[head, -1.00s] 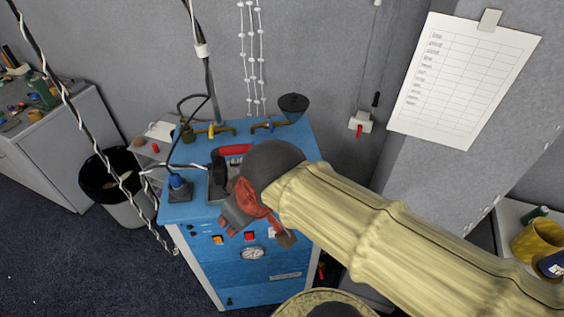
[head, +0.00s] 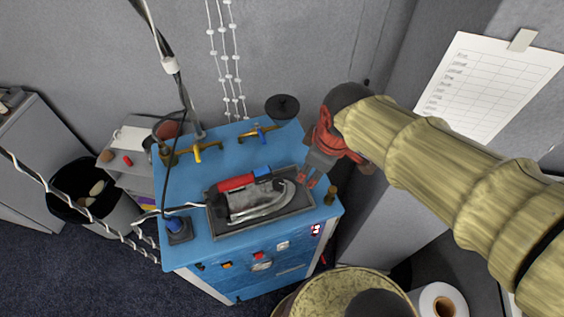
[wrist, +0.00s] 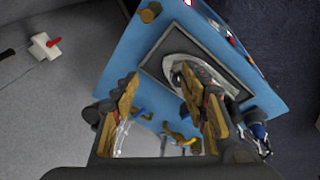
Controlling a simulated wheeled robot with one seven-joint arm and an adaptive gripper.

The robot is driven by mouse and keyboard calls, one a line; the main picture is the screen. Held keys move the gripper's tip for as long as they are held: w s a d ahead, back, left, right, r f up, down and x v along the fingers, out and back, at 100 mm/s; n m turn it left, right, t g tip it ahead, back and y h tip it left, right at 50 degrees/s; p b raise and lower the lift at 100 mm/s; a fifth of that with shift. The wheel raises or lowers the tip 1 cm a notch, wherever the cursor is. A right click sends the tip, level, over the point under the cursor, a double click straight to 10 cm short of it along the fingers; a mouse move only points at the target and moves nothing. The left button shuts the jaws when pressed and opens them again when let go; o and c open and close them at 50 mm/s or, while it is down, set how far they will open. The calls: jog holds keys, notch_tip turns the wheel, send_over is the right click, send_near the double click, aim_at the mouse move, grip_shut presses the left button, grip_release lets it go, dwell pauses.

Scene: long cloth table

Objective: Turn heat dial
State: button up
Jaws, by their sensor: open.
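The blue ironing station (head: 225,158) stands in the middle of the head view; its blue top (wrist: 125,62) also shows in the wrist view. An iron (head: 262,200) with a red handle lies on a dark tray. A brass-coloured knob (head: 330,195) stands at the top's right corner and shows in the wrist view (wrist: 150,12). The front panel carries a round white-faced gauge (head: 261,265); I cannot tell which part is the heat dial. My gripper (head: 309,182) is open and empty above the right edge, near the iron's tip; its fingers (wrist: 160,78) frame blue top and tray edge.
Yellow- and blue-handled valves (head: 197,150) and a dark funnel (head: 282,106) rise at the back. A cable runs to the iron. A bin (head: 88,192) stands left. Walls close off the back and right.

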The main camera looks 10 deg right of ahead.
aim_at(278, 183)
jog(key=w+a+f+n+g+p, duration=0.1)
jog(key=a+n+p, duration=0.1)
jog(key=n+p, duration=0.2)
jog(key=w+a+f+n+g+p, duration=0.1)
jog(key=w+a+n+p, duration=0.1)
jog(key=a+n+p, duration=0.1)
jog(key=w+a+f+n+g+p, duration=0.1)
jog(key=w+a+n+p, duration=0.1)
jog(key=n+p, duration=0.3)
jog(key=shift+a+n, duration=0.4)
jog(key=shift+n, duration=0.5)
jog(key=shift+a+f+n+h+p, duration=0.2)
jog(key=shift+f+n+h+p, duration=0.15)
jog(key=shift+f+n, duration=0.15)
notch_tip(278, 183, down, 8)
jog(key=shift+r+p, duration=0.25)
jog(key=shift+p, duration=0.1)
jog(key=shift+s, duration=0.1)
jog(key=c, duration=0.3)
jog(key=c, duration=0.8)
grip_shut()
